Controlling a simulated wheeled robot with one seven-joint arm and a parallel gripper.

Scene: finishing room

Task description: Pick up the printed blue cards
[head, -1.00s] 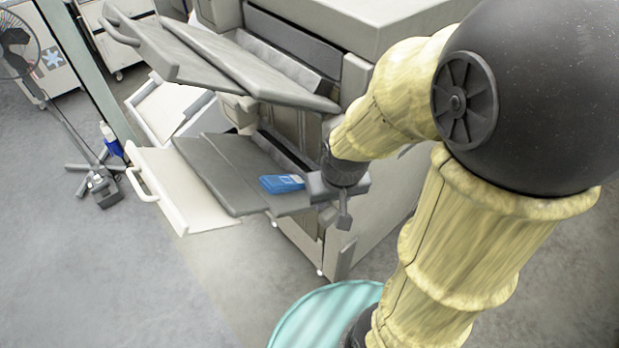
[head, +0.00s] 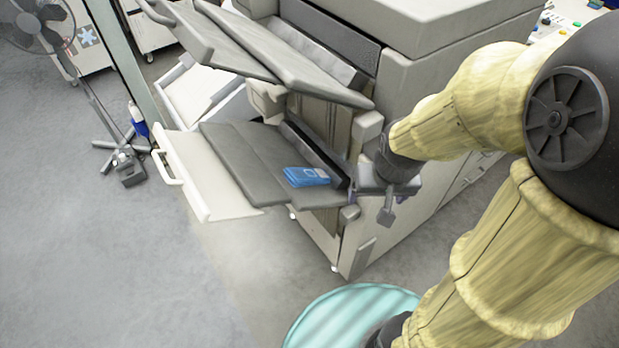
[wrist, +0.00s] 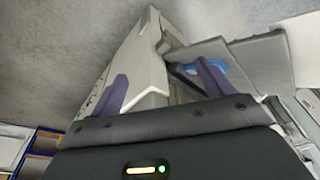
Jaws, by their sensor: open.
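The blue cards (head: 306,177) lie as a small stack on the dark grey lower output tray (head: 245,160) of the big grey printer, near the tray's right end. My gripper (head: 358,198) is open and empty beside the printer, just right of the cards and apart from them. In the wrist view my gripper (wrist: 162,88) shows two purple fingers spread wide. The cards (wrist: 213,64) appear there as a blue patch partly hidden behind the right finger. A pale printer panel lies between the fingers in that view.
An upper grey tray (head: 235,45) overhangs the lower one. A pale flap with a handle (head: 215,175) sticks out left of the lower tray. A teal round-topped thing (head: 350,305) stands in front. A fan (head: 38,25) and open floor (head: 90,255) are at left.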

